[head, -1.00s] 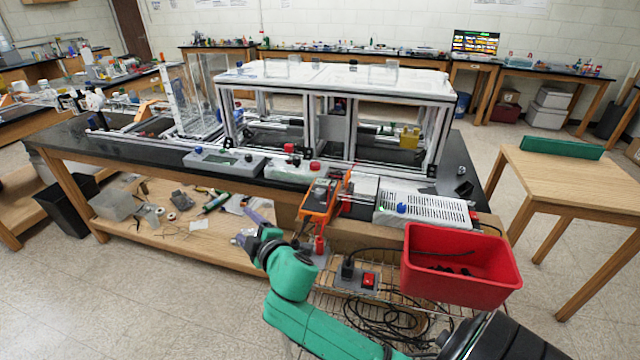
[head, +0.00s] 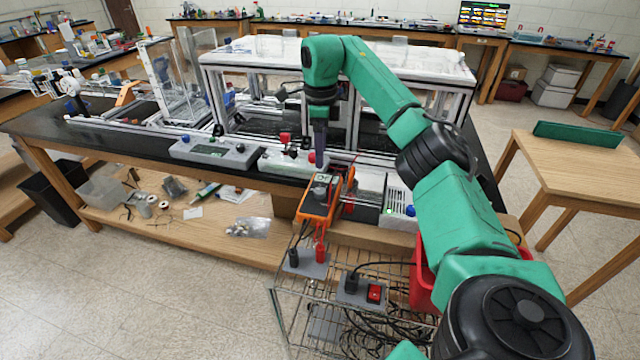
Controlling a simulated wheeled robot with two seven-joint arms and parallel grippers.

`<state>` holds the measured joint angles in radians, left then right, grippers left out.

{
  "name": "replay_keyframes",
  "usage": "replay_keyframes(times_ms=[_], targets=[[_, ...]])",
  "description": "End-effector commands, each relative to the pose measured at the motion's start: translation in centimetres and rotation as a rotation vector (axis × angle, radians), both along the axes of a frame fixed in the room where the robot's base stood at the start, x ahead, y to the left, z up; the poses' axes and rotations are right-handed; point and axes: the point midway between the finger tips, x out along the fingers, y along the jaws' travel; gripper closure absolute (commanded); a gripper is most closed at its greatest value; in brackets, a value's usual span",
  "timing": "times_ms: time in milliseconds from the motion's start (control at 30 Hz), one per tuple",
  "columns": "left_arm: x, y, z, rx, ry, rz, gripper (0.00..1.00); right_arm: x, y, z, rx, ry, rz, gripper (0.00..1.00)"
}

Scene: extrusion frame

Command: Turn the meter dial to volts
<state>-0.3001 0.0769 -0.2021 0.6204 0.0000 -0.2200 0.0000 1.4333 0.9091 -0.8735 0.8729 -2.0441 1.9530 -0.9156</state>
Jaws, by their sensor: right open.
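The orange meter (head: 316,212) stands tilted at the front edge of the black bench, with red and black leads at its lower end. Its dial is too small to read. My right gripper (head: 319,158) points down just above the upper end of the meter, and looks apart from it. Its fingers are dark and narrow from this side, and it holds nothing that I can see. It is open. My left gripper is not in view.
The extrusion frame (head: 206,95) stands behind the meter. Grey boxes (head: 213,152) lie left of it and a white vented unit (head: 398,207) right. A red bin (head: 422,283) and a wire rack (head: 290,312) are in front, partly behind my arm.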

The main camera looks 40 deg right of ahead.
Motion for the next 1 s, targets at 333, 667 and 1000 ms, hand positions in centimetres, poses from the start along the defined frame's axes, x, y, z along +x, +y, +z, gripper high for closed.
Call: replay_keyframes(times_ms=[333,667,1000], targets=[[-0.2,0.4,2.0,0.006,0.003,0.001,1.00,-0.1,0.1,-8.9,0.002,0.003,0.000,0.29],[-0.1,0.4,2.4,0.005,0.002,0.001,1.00,0.1,0.1,-11.9,0.003,-0.004,0.001,0.29],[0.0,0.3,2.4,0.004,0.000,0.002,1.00,0.1,0.1,-11.8,0.003,-0.004,0.001,1.00]])
